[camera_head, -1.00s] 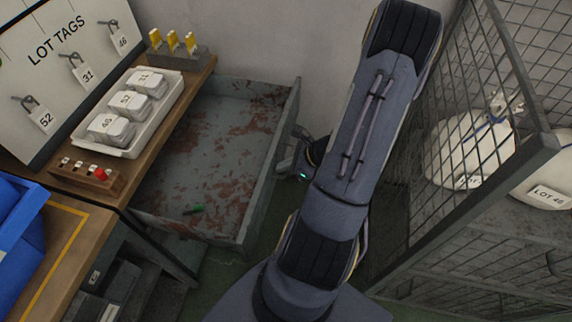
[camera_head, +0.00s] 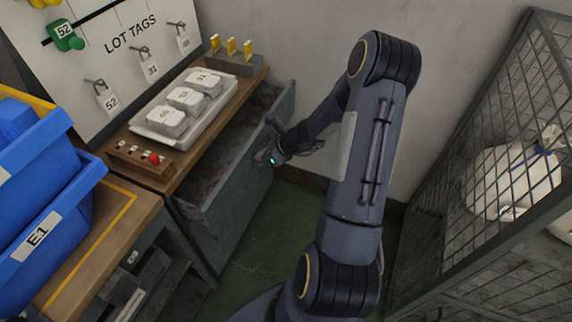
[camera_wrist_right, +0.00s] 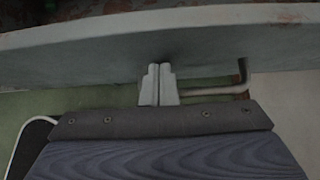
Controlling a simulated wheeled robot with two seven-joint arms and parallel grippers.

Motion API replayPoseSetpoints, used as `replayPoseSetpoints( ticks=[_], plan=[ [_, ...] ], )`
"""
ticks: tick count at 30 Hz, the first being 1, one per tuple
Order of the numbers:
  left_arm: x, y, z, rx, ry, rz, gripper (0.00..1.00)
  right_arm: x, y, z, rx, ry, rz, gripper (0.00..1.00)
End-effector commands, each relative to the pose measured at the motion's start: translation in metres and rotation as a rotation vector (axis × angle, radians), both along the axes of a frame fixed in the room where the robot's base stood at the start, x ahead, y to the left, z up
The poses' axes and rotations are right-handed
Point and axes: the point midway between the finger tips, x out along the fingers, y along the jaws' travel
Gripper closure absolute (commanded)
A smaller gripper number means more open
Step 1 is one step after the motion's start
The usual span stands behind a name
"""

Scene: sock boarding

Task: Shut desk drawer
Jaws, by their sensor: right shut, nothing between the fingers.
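The grey, rust-stained desk drawer (camera_head: 238,177) is partly open under the right part of the wooden desk. Its front panel faces right, and a strip of its inside shows. My right gripper (camera_head: 275,146) is at the outer face of the drawer front, near its handle. In the right wrist view the gripper (camera_wrist_right: 159,84) is shut with nothing between its fingers. Its fingertips point at the drawer front (camera_wrist_right: 180,48) and appear to touch it. The bent handle bar (camera_wrist_right: 215,90) is just right of the fingers. My left gripper is not in view.
A white tray (camera_head: 146,134) with lidded containers and a small panel with a red knob (camera_head: 154,158) sit on the desk. Blue bins (camera_head: 50,222) stand at the left. A wire cage (camera_head: 480,180) with sacks stands at the right. Green floor lies between.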

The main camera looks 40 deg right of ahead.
Motion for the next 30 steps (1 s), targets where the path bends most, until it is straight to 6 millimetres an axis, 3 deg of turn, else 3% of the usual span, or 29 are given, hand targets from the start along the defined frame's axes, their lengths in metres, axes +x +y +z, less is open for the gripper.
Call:
replayPoseSetpoints(
  ticks=[3,12,19,30],
  plan=[
    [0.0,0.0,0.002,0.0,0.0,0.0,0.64,0.031,0.015,0.001,0.001,-0.003,0.008,1.0],
    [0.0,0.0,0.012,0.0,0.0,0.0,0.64,0.085,0.037,0.002,0.0,-0.001,0.005,1.0],
    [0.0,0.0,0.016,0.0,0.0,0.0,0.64,0.105,0.043,0.001,-0.001,0.0,0.001,1.0],
    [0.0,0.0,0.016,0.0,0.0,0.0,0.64,0.111,0.047,0.001,0.002,-0.005,0.003,1.0]
  ],
)
